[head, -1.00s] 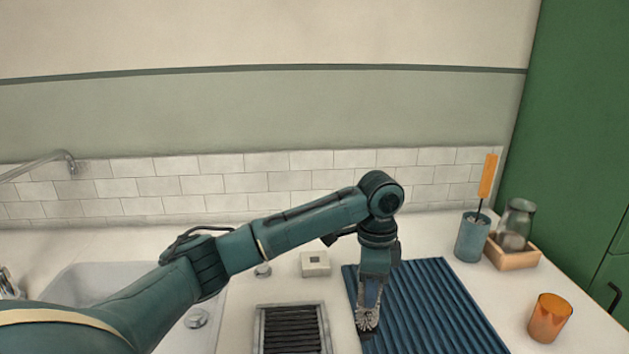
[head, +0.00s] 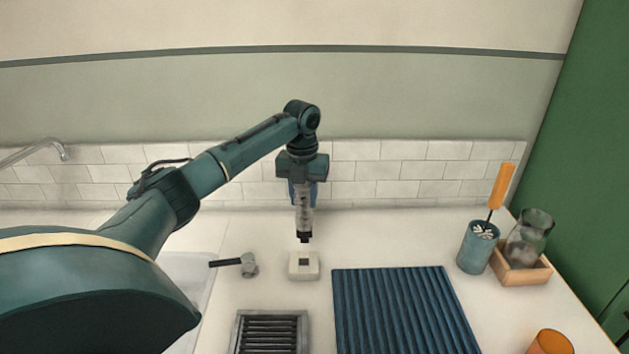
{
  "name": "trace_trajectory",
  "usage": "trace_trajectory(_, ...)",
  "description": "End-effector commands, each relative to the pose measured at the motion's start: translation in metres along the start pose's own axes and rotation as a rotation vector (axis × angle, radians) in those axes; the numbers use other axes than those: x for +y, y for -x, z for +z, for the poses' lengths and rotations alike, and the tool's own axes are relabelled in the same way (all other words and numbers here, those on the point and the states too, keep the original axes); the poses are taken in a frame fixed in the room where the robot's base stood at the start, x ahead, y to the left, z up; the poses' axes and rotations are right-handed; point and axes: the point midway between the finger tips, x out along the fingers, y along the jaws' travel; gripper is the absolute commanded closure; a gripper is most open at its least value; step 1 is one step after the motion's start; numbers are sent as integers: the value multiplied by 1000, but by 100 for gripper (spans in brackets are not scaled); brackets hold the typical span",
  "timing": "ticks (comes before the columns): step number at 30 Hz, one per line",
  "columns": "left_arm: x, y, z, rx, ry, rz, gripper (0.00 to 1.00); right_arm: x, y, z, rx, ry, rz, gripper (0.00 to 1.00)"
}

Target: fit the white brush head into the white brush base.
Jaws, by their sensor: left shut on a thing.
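The white brush base (head: 293,271) is a small pale block with a dark square opening in its top. It stands on the counter behind the metal drain grate. My left gripper (head: 304,238) points straight down just above and behind the base, apart from it. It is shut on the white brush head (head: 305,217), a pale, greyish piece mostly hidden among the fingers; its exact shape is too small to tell. My right gripper is not in view.
A ribbed blue mat (head: 400,310) lies right of the base, and a metal grate (head: 270,335) in front. A dark-handled tool (head: 240,264) lies left. A teal cup (head: 476,250) with an orange-handled brush, a wooden tray (head: 525,275) with a glass jar, and an orange cup (head: 550,343) stand right.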

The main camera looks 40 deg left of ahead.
Motion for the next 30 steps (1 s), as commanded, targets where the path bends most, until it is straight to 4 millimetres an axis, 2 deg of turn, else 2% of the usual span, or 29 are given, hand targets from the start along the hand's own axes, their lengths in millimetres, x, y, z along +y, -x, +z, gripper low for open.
trace_trajectory(8, 5, -7, 1, 1, -35, 2, 100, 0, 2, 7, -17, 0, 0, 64)
trace_trajectory(30, 5, -70, 1, -1, -34, 1, 100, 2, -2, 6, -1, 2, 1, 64)
